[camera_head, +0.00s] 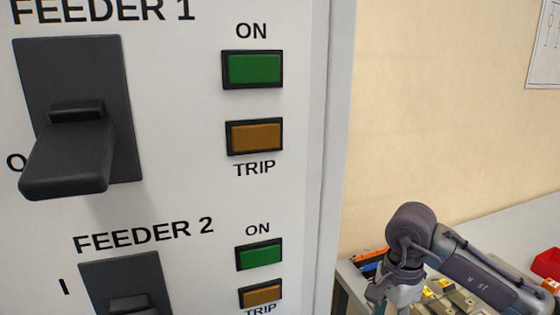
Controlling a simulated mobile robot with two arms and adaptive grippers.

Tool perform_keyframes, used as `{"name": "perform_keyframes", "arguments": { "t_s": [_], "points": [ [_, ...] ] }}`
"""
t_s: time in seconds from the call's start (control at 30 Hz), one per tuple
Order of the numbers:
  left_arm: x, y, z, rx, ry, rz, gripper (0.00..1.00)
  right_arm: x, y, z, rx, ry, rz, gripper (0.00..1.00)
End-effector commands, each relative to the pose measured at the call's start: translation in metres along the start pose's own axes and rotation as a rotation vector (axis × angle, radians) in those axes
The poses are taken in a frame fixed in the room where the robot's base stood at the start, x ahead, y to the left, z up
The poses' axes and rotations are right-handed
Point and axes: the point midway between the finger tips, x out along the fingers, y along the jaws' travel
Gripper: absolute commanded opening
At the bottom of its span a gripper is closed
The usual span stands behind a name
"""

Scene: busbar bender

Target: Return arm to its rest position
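My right arm (470,268) comes in from the lower right. Its wrist bends down over a bench with small parts, to the right of the white panel. Part of my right gripper (382,292) shows near the bottom edge, apart from the panel. Its fingertips are not clear, so I cannot tell whether it is open or shut. My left arm and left gripper are not in view.
The white panel (185,195) fills the left side. The Feeder 1 handle (70,155) sticks out towards me. Green ON buttons (254,69) and amber TRIP buttons (255,137) sit beside the handles. A red bin (547,264) stands on the bench (510,228).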

Motion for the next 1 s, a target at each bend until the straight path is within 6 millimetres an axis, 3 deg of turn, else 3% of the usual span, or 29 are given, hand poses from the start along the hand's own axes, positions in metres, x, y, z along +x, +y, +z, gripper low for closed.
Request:
{"name": "perform_keyframes", "arguments": {
  "t_s": [0.17, 0.37, 0.57, 0.67, 0.77, 0.83, 1.0],
  "points": [
    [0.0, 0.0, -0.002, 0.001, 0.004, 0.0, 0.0, 0.018, -0.006, 0.024, 0.043, -0.141, 0.019, 0.51],
    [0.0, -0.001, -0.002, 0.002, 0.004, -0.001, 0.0, 0.044, -0.018, 0.071, 0.169, -0.43, 0.068, 0.51],
    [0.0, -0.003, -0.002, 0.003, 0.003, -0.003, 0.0, 0.071, -0.045, 0.133, 0.509, -0.926, 0.197, 0.51],
    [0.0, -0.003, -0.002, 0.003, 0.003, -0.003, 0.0, 0.09, -0.074, 0.149, 0.848, -1.253, 0.318, 0.51],
    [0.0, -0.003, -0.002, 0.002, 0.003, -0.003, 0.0, 0.127, -0.104, 0.135, 1.283, -1.548, 0.457, 0.51],
    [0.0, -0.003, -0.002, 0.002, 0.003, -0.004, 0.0, 0.166, -0.115, 0.112, 1.594, -1.698, 0.547, 0.51],
    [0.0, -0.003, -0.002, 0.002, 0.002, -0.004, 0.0, 0.264, -0.103, 0.063, 2.19, -1.861, 0.685, 0.51]
  ]
}}
